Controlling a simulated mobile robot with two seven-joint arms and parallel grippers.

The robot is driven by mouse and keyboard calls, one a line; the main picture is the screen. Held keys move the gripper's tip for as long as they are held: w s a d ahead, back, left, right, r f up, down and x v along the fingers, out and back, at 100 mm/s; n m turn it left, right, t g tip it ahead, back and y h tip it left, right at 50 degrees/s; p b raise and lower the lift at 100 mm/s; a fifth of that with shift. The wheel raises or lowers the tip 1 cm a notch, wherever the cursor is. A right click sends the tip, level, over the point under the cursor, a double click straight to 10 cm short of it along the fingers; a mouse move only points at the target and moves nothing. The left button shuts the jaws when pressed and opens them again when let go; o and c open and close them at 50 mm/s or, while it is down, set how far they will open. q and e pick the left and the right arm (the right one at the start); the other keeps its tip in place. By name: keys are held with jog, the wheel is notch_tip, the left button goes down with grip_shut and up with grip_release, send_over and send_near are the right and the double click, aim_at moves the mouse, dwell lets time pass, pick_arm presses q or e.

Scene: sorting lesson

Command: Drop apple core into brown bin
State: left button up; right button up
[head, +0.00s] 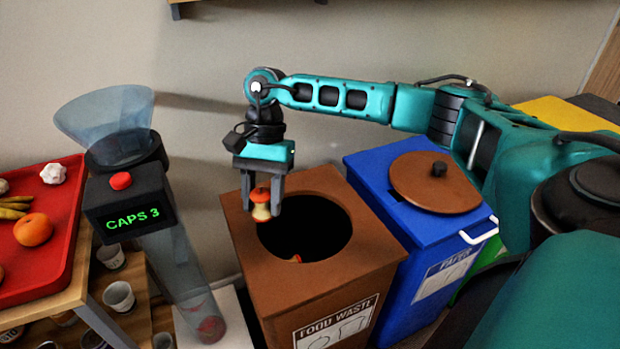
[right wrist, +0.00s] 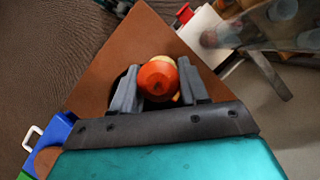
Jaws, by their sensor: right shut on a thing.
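The apple core (head: 261,204), red at the ends with a pale middle, is held between the fingers of my right gripper (head: 262,200). It is above the left part of the round opening of the brown bin (head: 330,283), which is labelled FOOD WASTE. In the right wrist view the core's red end (right wrist: 157,77) shows between the two fingers (right wrist: 160,88), with the brown bin top (right wrist: 140,40) behind it. My left gripper is not in view.
A blue bin (head: 415,240) with a brown round lid (head: 436,182) stands right of the brown bin. A caps counter (head: 130,208) with a clear funnel and tube stands at left, beside a red tray (head: 62,250) of food. White cups (head: 118,296) sit on lower shelves.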

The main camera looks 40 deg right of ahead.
jog(key=w+d+f+m+t+b, duration=0.1)
jog(key=d+f+m+t+b, duration=0.25)
jog(key=d+m, duration=0.9)
jog(key=shift+n+t, duration=0.45)
jog(key=shift+n, duration=0.1)
jog(key=f+b, duration=0.2)
jog(key=d+f+b, duration=0.1)
jog(key=f, duration=0.2)
jog(key=shift+w+d+f+b, duration=0.1)
jog(key=shift+w+f+b, duration=0.15)
jog(key=shift+b, duration=0.15)
jog(key=o, duration=1.1)
jog(key=shift+r, duration=0.1)
jog(key=shift+d+p+v, duration=0.2)
jog(key=shift+p+v, duration=1.3)
jog(key=shift+v, duration=4.9)
